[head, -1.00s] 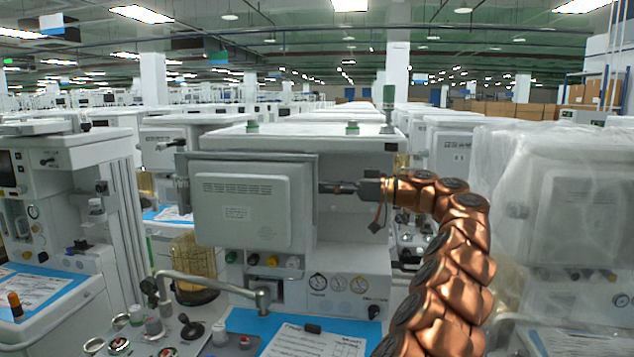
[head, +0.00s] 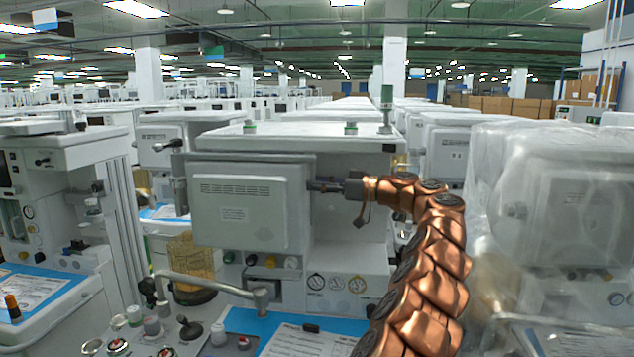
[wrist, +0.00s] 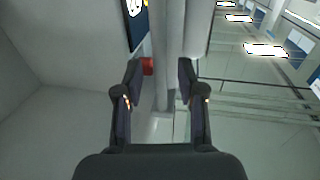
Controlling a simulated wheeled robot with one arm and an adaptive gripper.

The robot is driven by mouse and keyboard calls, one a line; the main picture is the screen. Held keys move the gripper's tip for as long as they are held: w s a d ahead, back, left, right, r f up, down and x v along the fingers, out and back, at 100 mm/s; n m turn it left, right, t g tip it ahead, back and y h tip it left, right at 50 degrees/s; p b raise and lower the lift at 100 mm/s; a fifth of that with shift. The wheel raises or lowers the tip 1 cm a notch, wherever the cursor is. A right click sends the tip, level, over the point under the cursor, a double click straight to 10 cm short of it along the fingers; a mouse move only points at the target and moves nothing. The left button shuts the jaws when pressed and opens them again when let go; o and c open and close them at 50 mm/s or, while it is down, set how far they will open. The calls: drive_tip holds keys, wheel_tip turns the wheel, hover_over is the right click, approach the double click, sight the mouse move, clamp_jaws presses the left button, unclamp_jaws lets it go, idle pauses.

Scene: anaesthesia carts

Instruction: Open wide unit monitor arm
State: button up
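The monitor (head: 240,205) is a pale grey box-like panel on the front of the wide unit (head: 350,240), and its grey, vented back faces me. My gripper (head: 318,186) reaches in from the right, with its tips at the monitor's right edge. In the wrist view, the two dark fingers (wrist: 165,80) stand apart, with a grey upright bar (wrist: 170,40) showing between and beyond them. I cannot tell whether either finger touches it. The monitor's supporting arm is mostly hidden behind the panel.
A jointed grey metal arm (head: 215,287) crosses low in front, above a blue work surface (head: 240,322). Another cart (head: 65,190) stands close at left. A plastic-wrapped unit (head: 545,200) stands at right. My copper arm covers part of the gap between.

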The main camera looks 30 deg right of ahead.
drive_tip(key=shift+w+a, duration=0.15)
clamp_jaws()
idle(0.6)
